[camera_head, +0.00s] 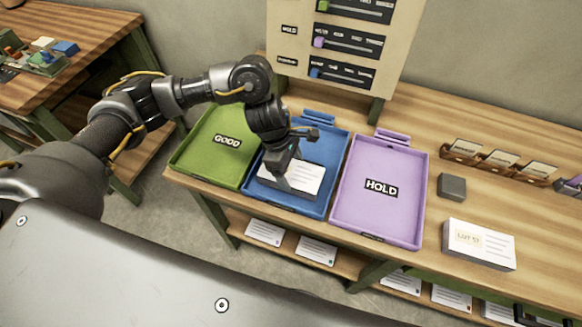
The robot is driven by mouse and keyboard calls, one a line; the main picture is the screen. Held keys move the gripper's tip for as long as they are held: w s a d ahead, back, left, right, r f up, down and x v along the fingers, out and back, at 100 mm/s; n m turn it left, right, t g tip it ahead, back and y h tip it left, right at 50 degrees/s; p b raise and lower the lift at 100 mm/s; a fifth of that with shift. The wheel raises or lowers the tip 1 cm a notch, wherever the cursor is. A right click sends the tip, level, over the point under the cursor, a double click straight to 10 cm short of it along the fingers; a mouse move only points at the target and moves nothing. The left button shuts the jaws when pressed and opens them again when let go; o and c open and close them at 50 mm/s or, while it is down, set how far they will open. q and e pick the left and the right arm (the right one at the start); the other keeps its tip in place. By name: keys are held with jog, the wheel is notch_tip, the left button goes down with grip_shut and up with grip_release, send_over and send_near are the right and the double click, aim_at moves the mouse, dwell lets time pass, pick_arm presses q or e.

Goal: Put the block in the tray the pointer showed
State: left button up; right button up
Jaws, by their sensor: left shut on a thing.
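My left gripper (279,181) reaches down over the blue tray (318,204), the middle of three trays. It is shut on a block with a white card-like top (301,179), which is low in the blue tray. I cannot tell whether the block touches the tray floor. The green tray (205,165) marked GOOD is to the left, and the purple tray (385,165) marked HOLD is to the right; both are empty. The blue tray's label is hidden. A board (287,50) behind shows slider rows with green, purple and blue markers. My right gripper is not seen.
A small dark grey block (452,187) and a white block marked LOT 17 (478,244) lie on the bench right of the trays. Card holders (501,162) stand behind them. Papers lie on the lower shelf (345,262). Another table (90,30) stands at the left.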

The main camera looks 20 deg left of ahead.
pick_arm(q)
jog(key=o, duration=1.2)
jog(key=shift+o, duration=0.2)
jog(key=shift+r+p, duration=0.15)
jog(key=shift+p, duration=0.15)
jog(key=shift+a+r, duration=0.1)
jog(key=shift+r, duration=0.2)
jog(key=b+v, duration=0.1)
jog(key=v, duration=1)
